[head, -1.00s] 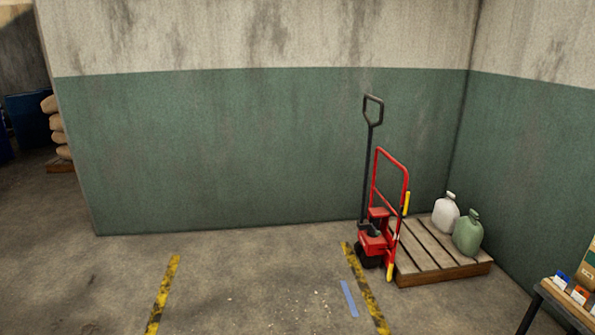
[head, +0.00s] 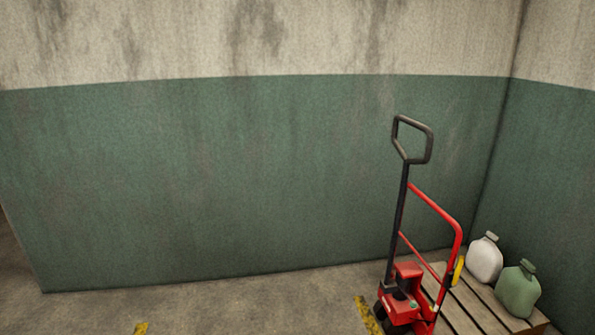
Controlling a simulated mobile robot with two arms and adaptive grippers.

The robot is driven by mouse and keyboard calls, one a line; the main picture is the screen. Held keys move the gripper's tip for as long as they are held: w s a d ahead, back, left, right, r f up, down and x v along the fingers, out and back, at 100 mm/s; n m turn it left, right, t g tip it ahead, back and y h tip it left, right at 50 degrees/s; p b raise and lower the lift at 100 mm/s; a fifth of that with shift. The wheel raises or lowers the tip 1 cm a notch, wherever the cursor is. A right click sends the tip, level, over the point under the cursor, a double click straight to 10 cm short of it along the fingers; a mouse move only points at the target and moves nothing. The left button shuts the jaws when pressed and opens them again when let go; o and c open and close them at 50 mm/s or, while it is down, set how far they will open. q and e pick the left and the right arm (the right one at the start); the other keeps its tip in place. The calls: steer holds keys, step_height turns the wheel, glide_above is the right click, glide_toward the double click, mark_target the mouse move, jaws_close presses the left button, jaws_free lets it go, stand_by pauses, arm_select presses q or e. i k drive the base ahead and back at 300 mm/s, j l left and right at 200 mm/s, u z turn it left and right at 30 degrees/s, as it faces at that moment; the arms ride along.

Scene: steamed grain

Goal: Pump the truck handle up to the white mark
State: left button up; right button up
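The red pallet truck (head: 404,301) stands at the lower right of the head view, at the near left side of a wooden pallet. Its black handle (head: 397,225) rises almost upright, leaning slightly right, and ends in a dark loop grip (head: 430,147). A red tubular frame (head: 439,210) stands behind the handle. I cannot make out a white mark on the truck. The truck's lower front is cut by the picture's bottom edge. Neither of my grippers shows in the view.
A wooden pallet (head: 470,304) carries a white jug (head: 485,261) and a green jug (head: 518,291). A green and grey wall (head: 220,180) runs behind and turns a corner at right. Yellow-black floor tape (head: 367,313) lies left of the truck. The floor (head: 250,306) left of it is clear.

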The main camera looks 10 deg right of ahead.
mark_target(430, 133)
steer(key=i+j+z, duration=0.15)
steer(key=i+z, duration=0.2)
steer(key=i, duration=0.3)
steer(key=i+j+z, duration=0.4)
steer(key=i, duration=0.2)
steer(key=i+j+z, duration=0.35)
steer(key=i, duration=0.25)
steer(key=i+j+z, duration=0.45)
steer(key=j+z, duration=0.15)
steer(key=i+j+z, duration=0.2)
steer(key=j+z, duration=0.15)
steer(key=i+j+z, duration=0.1)
steer(key=j+z, duration=0.2)
steer(key=j, duration=0.2)
steer(key=j+z, duration=0.3)
steer(key=j, duration=0.15)
steer(key=i+j+z, duration=0.1)
steer(key=j+z, duration=0.2)
steer(key=j, duration=0.2)
